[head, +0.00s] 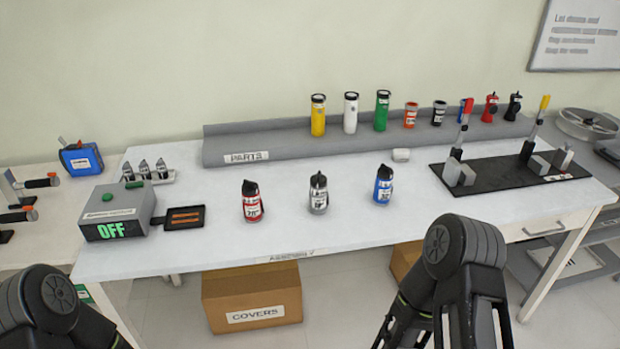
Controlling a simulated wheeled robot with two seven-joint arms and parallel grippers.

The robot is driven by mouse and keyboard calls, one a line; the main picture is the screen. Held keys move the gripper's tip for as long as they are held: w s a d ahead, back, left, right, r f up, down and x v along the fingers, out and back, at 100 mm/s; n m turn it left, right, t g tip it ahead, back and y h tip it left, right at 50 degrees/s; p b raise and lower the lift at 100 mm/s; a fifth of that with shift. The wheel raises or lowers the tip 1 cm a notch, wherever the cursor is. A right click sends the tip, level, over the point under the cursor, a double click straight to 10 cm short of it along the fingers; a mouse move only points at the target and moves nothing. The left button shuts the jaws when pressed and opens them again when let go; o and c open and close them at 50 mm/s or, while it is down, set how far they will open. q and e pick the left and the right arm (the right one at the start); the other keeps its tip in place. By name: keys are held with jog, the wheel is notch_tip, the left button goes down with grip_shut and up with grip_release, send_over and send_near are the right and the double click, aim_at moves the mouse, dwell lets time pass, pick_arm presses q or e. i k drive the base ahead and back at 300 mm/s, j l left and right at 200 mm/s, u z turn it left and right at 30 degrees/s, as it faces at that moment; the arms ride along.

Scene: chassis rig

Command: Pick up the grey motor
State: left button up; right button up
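The grey motor (318,194) stands upright on the white assembly table (200,240), near its front middle. It has a dark top and a label. A red motor (252,202) stands to its left and a blue motor (383,185) to its right, both apart from it. Dark links of my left arm show at the bottom left corner, and links of my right arm at the bottom right, in front of the table's edge. The fingers of neither gripper can be seen.
A grey parts rack (270,148) with several coloured cylinders runs along the back. A grey box (118,212) reading OFF and a small black tray (185,217) stand at left. A black fixture board (505,175) with clamps lies at right. A covers carton (252,295) sits below.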

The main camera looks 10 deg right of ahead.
aim_at(319, 199)
jog(key=i+j, duration=0.1)
jog(key=i+j+z, duration=0.15)
jog(key=i+z, duration=0.15)
jog(key=z, duration=1.55)
